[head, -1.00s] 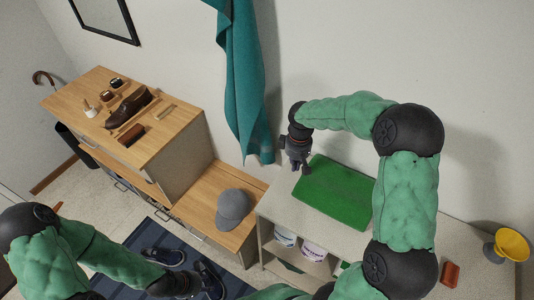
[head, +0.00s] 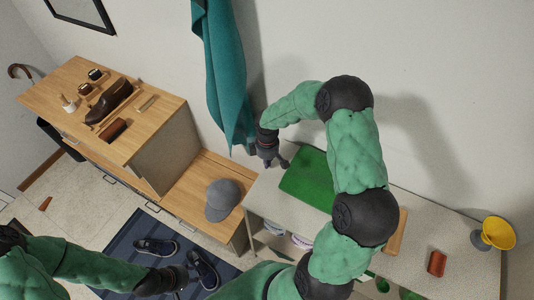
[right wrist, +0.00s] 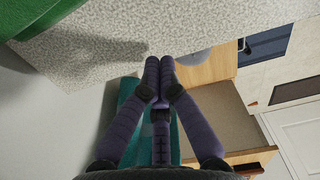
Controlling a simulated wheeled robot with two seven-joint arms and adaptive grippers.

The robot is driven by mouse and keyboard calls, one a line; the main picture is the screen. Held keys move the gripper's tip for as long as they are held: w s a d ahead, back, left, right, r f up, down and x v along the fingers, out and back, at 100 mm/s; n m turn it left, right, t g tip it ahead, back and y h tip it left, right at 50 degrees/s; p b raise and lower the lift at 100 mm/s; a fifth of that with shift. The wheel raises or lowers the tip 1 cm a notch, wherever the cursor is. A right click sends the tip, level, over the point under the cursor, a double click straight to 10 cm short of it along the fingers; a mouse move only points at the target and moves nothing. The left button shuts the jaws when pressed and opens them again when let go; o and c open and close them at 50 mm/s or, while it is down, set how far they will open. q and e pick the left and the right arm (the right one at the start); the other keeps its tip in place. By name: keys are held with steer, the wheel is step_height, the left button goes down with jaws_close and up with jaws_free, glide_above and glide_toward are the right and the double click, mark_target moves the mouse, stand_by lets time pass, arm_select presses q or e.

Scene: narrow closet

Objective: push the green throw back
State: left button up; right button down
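The green throw (head: 307,178) lies folded flat on top of the pale speckled shelf unit (head: 263,208), near the wall. My right arm passes over its right part and hides it. In the right wrist view green cloth (right wrist: 75,8) fills the top left corner. My right gripper (head: 277,163) is just left of the throw's back left corner, with a small gap; its fingertips (right wrist: 160,68) are together and empty. My left gripper (head: 180,284) is low, above the dark mat near the shoes; its fingers are too small to read.
A teal cloth (head: 222,75) hangs on the wall beside my right gripper. A grey cap (head: 222,200) sits on the wooden bench at left. A yellow bowl-like thing (head: 497,233) and a red-brown block (head: 437,263) stand on the shelf top at right.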

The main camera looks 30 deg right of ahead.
steer(key=s+d, duration=0.2)
steer(key=s, duration=0.1)
steer(key=shift+s+r, duration=0.1)
steer(key=shift+r, duration=0.05)
steer(key=shift+s+d, duration=0.15)
steer(key=shift+d, duration=0.15)
steer(key=shift+s+d, duration=0.65)
steer(key=shift+s, duration=0.25)
steer(key=w, duration=0.1)
steer(key=w+a, duration=0.2)
steer(key=shift+w+a+r, duration=0.15)
steer(key=shift+w+r, duration=0.1)
steer(key=shift+r, duration=0.05)
step_height(320, 180, up, 9)
steer(key=p, duration=0.1)
steer(key=shift+s+r, duration=0.15)
steer(key=shift+r, duration=0.05)
